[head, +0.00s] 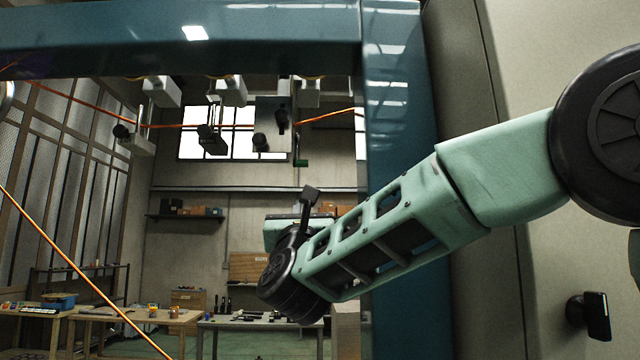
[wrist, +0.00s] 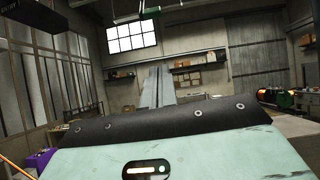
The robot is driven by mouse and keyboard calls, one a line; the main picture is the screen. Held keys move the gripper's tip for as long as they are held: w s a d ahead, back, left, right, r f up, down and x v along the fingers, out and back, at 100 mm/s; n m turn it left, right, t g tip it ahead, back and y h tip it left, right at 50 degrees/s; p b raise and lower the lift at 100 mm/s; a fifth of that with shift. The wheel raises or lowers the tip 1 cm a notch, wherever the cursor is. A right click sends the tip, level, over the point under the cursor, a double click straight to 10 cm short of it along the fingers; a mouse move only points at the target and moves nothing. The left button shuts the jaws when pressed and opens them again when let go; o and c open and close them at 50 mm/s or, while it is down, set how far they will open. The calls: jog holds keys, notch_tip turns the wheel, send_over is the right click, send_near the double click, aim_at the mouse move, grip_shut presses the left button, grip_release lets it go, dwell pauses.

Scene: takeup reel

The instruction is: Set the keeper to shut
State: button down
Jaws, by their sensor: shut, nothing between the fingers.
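My gripper (wrist: 158,86) shows in the wrist view as two grey fingers lying close together, shut and empty, pointing away over the room. In the head view my forearm reaches left to a black wrist joint, and the fingers are hidden behind it. Several pale hanging units with dark knobs (head: 260,142) sit under the blue beam, above and beyond my wrist. One central unit (head: 273,112) carries a dark upright piece (head: 282,120), and a small green piece (head: 301,162) hangs below it. I cannot tell which part is the keeper or how it is set. My gripper touches none of them.
A blue frame has a top beam (head: 180,28) and an upright post (head: 398,110) beside my arm. An orange line (head: 180,125) runs past the hanging units; another orange line (head: 70,265) slants down at left. Workbenches (head: 262,322) stand far below. A grey cabinet (head: 500,80) fills the right.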

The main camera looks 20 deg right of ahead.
jog(key=w+d+r+p, duration=0.1)
jog(key=w+r+p, duration=0.3)
jog(key=r+p, duration=0.4)
jog(key=p, duration=0.2)
jog(key=shift+w+d+p, duration=0.2)
jog(key=shift+w+p, duration=0.15)
jog(key=shift+f+b, duration=0.1)
jog(key=shift+b, duration=0.4)
jog(key=shift+s+b, duration=0.1)
jog(key=shift+b, duration=0.25)
